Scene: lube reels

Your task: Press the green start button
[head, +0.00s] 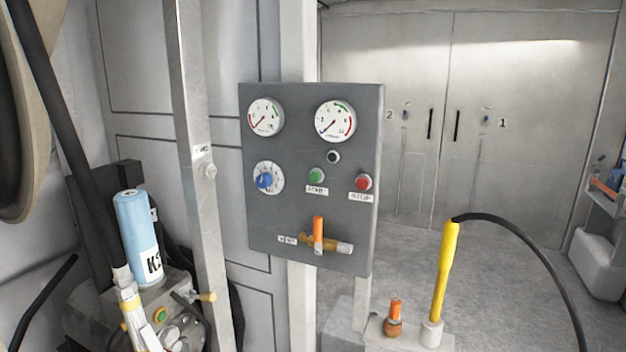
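The green start button (316,176) is a small round knob on the grey control panel (262,225), in the head view. A label (317,190) sits just under it. The red stop button (363,182) is to its right and the blue dial knob (264,181) to its left. The front of the green button is unobstructed. I cannot tell whether it is pressed in. My gripper does not show in this view.
An orange-handled valve (318,235) sticks out low on the panel. A metal post (196,130) stands left of it. A blue cylinder (138,235) is at lower left. A yellow nozzle (443,275) with a black hose stands at lower right. Open floor (500,260) lies behind.

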